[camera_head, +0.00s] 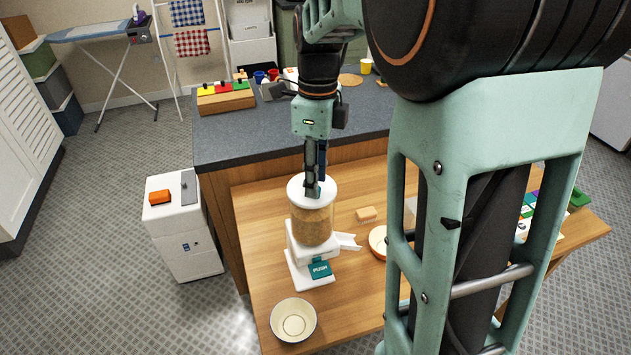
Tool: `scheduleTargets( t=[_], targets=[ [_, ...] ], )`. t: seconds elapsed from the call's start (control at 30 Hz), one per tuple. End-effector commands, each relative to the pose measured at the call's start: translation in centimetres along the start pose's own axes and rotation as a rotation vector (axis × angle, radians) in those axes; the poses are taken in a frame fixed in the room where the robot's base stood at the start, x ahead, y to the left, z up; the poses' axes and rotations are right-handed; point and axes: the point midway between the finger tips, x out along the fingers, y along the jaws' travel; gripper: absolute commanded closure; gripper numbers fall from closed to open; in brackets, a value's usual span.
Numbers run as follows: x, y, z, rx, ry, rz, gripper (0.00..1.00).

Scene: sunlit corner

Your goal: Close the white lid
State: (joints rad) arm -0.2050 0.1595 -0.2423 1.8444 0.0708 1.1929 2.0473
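The white lid (298,187) is a round disc at the top of a clear dispenser jar (312,226) filled with tan grain. It appears to lie over the jar's mouth. Whether it is fully seated cannot be told from this angle. The jar stands upright on a white dispenser base with a teal PUSH tab (320,269). My gripper (314,190) points straight down over the lid, its fingertips at or just above the lid's top. Its fingers look closed together with nothing between them. They hide part of the lid's middle and far edge.
A cream bowl (293,320) stands at the wooden table's front edge. An orange-rimmed bowl (378,241) and a tan block (366,214) are right of the dispenser. Behind is a dark counter (245,139). A white cabinet (185,240) stands left. My arm hides much of the right side.

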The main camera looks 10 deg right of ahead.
Motion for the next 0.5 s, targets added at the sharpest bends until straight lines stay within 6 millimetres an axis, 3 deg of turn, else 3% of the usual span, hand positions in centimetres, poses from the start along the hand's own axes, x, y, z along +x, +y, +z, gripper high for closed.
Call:
scheduleTargets(
  t=[0.3, 0.5],
  targets=[
    [-6.8, -0.1, 0.1, 0.000, -0.003, -0.004, 0.69],
    [-9.6, 0.0, 0.0, 0.000, -0.001, -0.001, 0.69]
  ],
)
